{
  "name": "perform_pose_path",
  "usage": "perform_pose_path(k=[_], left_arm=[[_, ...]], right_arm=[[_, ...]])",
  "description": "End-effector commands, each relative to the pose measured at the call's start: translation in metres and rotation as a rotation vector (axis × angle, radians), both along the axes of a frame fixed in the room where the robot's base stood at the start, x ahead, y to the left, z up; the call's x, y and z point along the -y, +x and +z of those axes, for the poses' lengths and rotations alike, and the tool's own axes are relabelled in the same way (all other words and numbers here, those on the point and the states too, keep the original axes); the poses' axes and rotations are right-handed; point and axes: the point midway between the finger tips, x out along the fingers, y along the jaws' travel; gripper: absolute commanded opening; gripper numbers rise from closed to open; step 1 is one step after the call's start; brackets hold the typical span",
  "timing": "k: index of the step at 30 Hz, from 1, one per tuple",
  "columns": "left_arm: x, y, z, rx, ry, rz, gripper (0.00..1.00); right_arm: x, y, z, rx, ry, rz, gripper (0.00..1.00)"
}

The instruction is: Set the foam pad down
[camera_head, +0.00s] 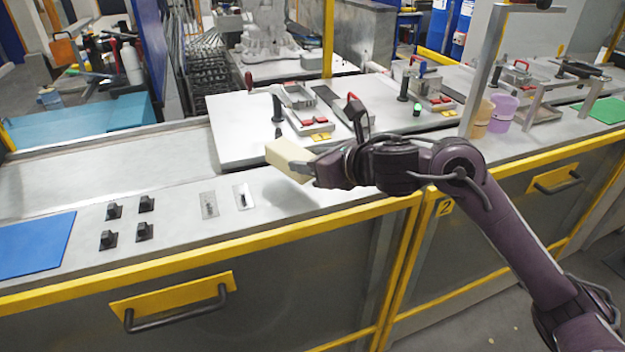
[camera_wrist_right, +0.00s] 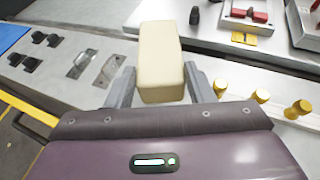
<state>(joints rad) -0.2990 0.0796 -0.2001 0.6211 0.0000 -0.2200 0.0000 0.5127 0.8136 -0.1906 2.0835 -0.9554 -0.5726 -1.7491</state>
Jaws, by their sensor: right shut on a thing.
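The foam pad (camera_head: 288,157) is a cream-coloured block. My right gripper (camera_head: 306,166) is shut on it and holds it over the front part of the grey worktop. In the right wrist view the pad (camera_wrist_right: 160,60) sits between the two grey fingers of the gripper (camera_wrist_right: 160,88) and sticks out beyond them. A soft shadow lies on the worktop beneath, and the pad looks raised above the surface. My left gripper is not in either view.
A blue mat (camera_head: 36,246) lies on the worktop at the left. Several black knobs (camera_head: 145,203) and metal switch plates (camera_head: 209,204) stand left of the pad. A raised white plate (camera_head: 240,125) with clamp fixtures is behind it. A purple cup (camera_head: 502,112) and a green mat (camera_head: 603,111) are right.

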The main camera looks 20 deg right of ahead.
Motion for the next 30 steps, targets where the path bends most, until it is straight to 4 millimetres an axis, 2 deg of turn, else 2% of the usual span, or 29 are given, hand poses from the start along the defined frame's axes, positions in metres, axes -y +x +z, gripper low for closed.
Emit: perform_pose_path(k=[10, 23, 24, 28, 30], left_arm=[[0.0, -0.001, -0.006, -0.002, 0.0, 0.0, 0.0], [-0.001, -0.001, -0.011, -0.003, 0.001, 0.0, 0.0], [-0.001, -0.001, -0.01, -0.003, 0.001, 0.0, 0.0], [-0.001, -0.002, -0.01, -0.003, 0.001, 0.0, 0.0], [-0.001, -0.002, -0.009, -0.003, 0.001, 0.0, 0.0]], right_arm=[[0.0, 0.0, -0.04, -0.002, 0.002, 0.0, 0.26], [0.0, 0.0, -0.046, 0.001, -0.001, -0.001, 0.26], [0.0, 0.0, -0.045, 0.001, 0.0, 0.0, 0.51], [0.0, 0.0, -0.044, 0.0, 0.0, 0.0, 0.68], [0.0, 0.0, -0.044, 0.0, 0.0, 0.0, 0.7]])
